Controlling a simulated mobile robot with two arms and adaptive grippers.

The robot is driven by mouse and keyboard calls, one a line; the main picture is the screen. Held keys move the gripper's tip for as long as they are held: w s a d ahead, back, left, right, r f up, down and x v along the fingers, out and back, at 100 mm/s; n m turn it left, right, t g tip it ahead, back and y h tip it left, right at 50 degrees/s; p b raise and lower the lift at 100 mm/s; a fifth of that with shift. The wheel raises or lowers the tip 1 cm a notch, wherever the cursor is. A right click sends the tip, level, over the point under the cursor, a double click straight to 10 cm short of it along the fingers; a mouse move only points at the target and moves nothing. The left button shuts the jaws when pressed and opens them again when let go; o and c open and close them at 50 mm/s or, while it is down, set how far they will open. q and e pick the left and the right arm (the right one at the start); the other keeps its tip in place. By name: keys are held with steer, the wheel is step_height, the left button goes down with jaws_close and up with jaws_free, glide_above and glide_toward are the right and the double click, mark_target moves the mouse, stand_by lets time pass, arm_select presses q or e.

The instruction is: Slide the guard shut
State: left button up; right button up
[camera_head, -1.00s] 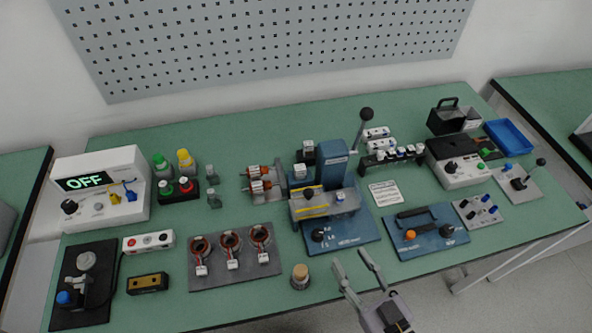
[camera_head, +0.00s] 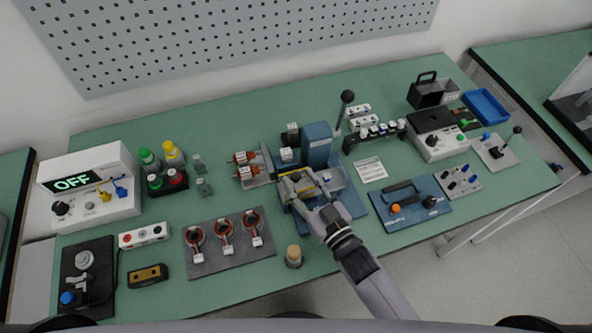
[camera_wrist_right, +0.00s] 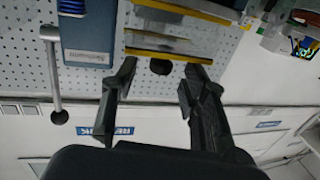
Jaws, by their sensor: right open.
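The guard (camera_wrist_right: 170,43) is a grey panel with yellow edges on the blue machine (camera_head: 317,145) in the middle of the bench. Its dark knob (camera_wrist_right: 160,66) shows in the right wrist view. My right gripper (camera_head: 305,188) is over the guard in the head view and partly hides it. In the right wrist view its two fingers (camera_wrist_right: 161,75) are open, one on each side of the knob, with gaps to it. I cannot tell how deep the fingers reach around the knob. My left gripper is not in view.
A black-knobbed lever (camera_head: 347,97) rises beside the machine at the back right. Red-ringed stators on a dark mat (camera_head: 233,262) lie left of my arm, with a cork-topped jar (camera_head: 293,256) close by. A blue plate with a black handle (camera_head: 437,209) lies to the right.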

steer(key=shift+x, duration=1.45)
jaws_close()
